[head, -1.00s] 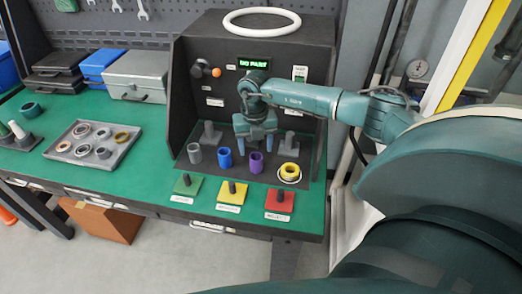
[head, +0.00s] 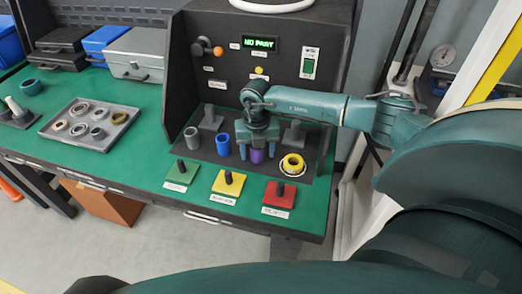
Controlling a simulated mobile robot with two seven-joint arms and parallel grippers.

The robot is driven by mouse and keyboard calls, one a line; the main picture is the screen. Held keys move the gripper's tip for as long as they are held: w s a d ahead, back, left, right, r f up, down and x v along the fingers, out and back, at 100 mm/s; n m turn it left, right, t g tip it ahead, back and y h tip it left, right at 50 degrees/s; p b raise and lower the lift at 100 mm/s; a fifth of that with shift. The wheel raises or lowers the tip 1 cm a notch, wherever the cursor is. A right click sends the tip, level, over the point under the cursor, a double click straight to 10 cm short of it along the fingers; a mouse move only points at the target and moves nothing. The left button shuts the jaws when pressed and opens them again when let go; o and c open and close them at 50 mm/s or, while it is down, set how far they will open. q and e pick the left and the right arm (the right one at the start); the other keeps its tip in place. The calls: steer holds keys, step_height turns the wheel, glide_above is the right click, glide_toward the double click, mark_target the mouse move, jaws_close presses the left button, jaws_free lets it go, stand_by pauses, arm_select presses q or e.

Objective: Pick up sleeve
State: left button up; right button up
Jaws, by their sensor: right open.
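Four colours of sleeve stand upright in a row on the dark plate of the test station: a grey sleeve (head: 192,138), a blue sleeve (head: 223,145), a purple sleeve (head: 256,156) and a yellow sleeve (head: 293,163). The yellow one sits at a white ring. My right gripper (head: 257,149) is open and points down over the purple sleeve, with one finger on each side of it. The gripper hides the top of the purple sleeve, and I cannot tell whether the fingers touch it. My left gripper is out of view.
The test station (head: 228,84) reads "NO PART". Green (head: 182,172), yellow (head: 228,184) and red (head: 279,194) pads with dark pegs line the table's front. A grey tray (head: 70,139) of rings lies left. Dark posts (head: 211,124) stand behind the sleeves.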

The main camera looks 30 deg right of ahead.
steer(key=shift+a, duration=0.1)
steer(key=shift+c, duration=0.2)
steer(key=c, duration=1.1)
steer(key=shift+r, duration=0.1)
steer(key=shift+c, duration=0.2)
